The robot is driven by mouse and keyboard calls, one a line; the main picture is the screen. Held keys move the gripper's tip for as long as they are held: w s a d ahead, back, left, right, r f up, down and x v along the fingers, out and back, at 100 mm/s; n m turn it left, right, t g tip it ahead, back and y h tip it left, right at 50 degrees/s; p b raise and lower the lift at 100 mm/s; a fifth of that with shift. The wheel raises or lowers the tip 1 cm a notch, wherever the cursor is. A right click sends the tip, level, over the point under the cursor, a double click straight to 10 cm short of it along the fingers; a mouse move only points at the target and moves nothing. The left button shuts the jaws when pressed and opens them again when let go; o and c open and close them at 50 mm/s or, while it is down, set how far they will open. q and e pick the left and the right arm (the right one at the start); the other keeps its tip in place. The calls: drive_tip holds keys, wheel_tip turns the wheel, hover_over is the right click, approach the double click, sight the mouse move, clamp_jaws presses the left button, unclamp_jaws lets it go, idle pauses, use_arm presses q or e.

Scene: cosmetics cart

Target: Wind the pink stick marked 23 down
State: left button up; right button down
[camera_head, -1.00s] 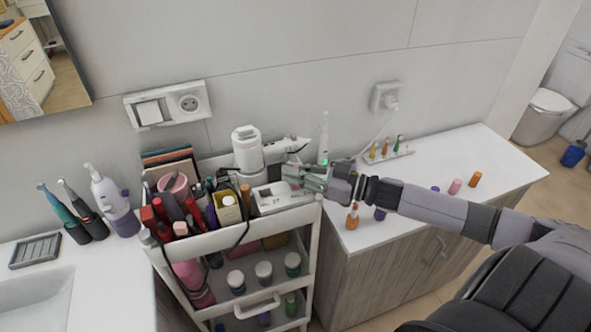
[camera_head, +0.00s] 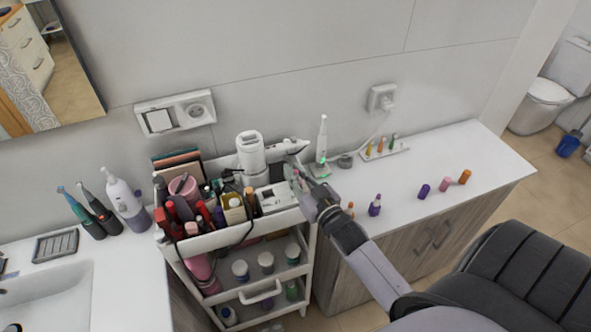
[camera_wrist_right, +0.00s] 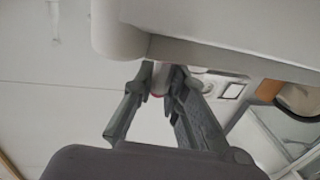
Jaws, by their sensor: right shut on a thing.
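My right gripper (camera_head: 302,184) is at the right end of the cart's top tray, between the white box (camera_head: 277,197) and the counter. In the right wrist view its fingers (camera_wrist_right: 158,88) are closed together on a small, pale thing with a pinkish-red end (camera_wrist_right: 158,93). This may be the pink stick; the number 23 cannot be read. A pink piece (camera_head: 446,184) stands on the counter between a purple piece (camera_head: 424,191) and an orange one (camera_head: 465,177). My left gripper is not in view.
The cart (camera_head: 228,238) is crowded with cosmetics. An electric toothbrush (camera_head: 322,140) stands behind my gripper. A small rack (camera_head: 385,151) holds coloured sticks. A purple stick (camera_head: 375,205) stands near the counter's front. The counter's middle is mostly clear.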

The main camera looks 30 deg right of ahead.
drive_tip(key=shift+m+g+h, duration=0.3)
drive_tip(key=shift+m+h, duration=0.9)
drive_tip(key=shift+h, duration=0.9)
drive_tip(key=c, duration=1.6)
unclamp_jaws()
wheel_tip(320, 180, up, 10)
